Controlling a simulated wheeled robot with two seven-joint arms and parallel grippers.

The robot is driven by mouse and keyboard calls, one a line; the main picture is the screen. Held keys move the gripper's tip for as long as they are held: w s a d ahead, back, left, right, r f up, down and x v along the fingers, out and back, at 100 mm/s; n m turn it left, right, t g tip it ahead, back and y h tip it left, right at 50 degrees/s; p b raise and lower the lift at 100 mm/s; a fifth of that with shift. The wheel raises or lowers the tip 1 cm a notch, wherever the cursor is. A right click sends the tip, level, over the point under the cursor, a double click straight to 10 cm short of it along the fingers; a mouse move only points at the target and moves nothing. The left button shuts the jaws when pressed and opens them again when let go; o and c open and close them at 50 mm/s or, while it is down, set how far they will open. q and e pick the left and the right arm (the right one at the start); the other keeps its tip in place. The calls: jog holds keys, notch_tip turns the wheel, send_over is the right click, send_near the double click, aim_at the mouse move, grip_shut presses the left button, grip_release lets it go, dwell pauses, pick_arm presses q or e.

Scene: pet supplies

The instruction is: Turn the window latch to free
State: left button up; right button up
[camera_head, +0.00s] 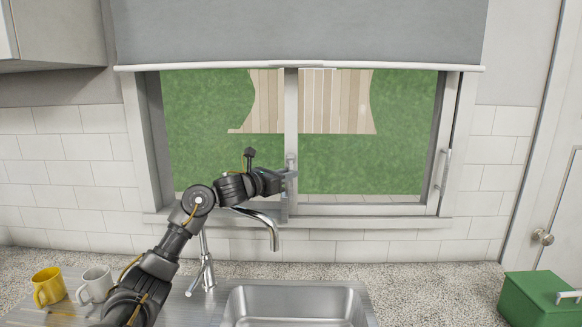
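The window (291,110) is behind the sink, with a white frame and a vertical bar in its middle. A small pale latch (291,160) shows on the lower part of that bar. My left gripper (288,175) is at the bar, just at the lower end of this latch, and hides part of it. I cannot tell whether its fingers touch or grip the latch. A long upright handle (442,172) is on the right side of the window frame, well apart from my gripper. My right gripper is not in view.
A curved tap (273,238) stands just below my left forearm, over the steel sink (295,305). A yellow mug (48,287) and a white mug (96,284) stand at left. A green box (540,300) is at right. A grey blind (300,30) covers the window's top.

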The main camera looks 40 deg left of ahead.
pick_arm(q)
jog(key=shift+w+d, duration=0.15)
jog(key=shift+w, duration=0.65)
jog(key=shift+c, duration=0.4)
grip_shut()
